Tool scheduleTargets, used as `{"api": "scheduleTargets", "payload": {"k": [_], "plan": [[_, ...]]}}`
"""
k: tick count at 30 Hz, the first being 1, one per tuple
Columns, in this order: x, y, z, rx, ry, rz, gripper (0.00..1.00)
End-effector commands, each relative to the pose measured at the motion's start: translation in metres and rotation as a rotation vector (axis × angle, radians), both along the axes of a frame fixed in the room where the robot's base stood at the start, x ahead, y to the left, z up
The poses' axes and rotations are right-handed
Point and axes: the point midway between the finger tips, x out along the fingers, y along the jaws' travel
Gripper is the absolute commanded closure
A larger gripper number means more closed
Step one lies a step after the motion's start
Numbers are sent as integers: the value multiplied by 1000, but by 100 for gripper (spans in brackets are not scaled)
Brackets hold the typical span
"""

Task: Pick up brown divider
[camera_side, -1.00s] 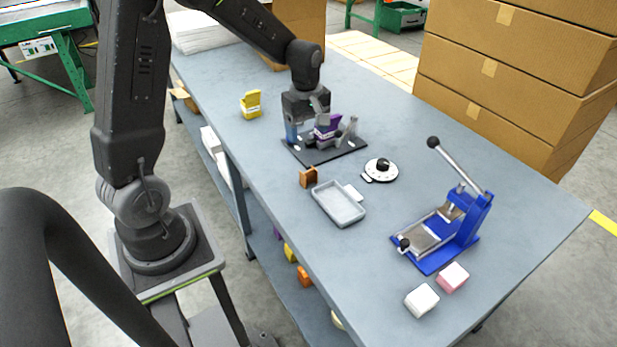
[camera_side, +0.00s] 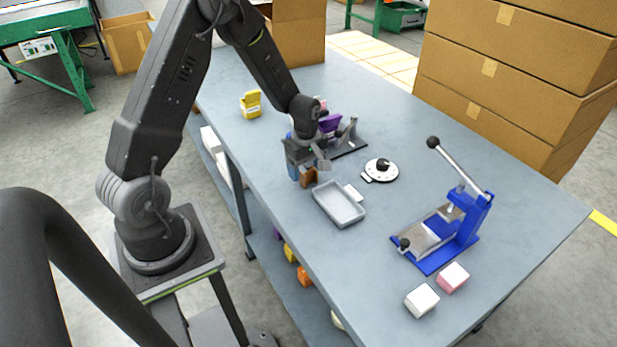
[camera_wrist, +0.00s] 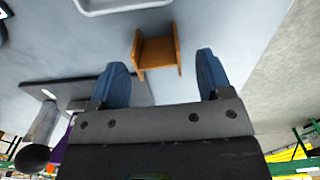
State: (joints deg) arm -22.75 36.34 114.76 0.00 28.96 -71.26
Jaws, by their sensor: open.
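The brown divider (camera_side: 309,177) is a small upright piece with side walls, standing on the grey-blue table near the tray's left corner. In the wrist view the brown divider (camera_wrist: 157,52) lies just beyond my fingertips, roughly in line with the gap between them. My gripper (camera_side: 302,176) is right beside it in the side view and partly hides it. In the wrist view my gripper (camera_wrist: 160,72) is open, with two blue fingers apart and nothing between them.
A grey tray (camera_side: 339,217) sits close in front of the divider. A black fixture (camera_side: 352,146) with a purple piece (camera_side: 330,123) stands behind. A round dial (camera_side: 381,170) and a blue press (camera_side: 462,237) are to the right. A yellow box (camera_side: 251,103) is at the back left.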

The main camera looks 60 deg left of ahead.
Motion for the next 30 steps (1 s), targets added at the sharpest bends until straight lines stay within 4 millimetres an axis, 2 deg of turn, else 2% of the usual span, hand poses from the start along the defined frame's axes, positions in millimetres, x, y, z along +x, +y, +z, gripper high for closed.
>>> {"api": "scheduleTargets", "payload": {"k": [3,6,14,30], "plan": [[0,-1,-17,-1,2,0,28],[0,-1,-25,0,1,0,28],[0,0,-26,1,-2,0,29],[0,0,-26,0,-1,0,80]]}}
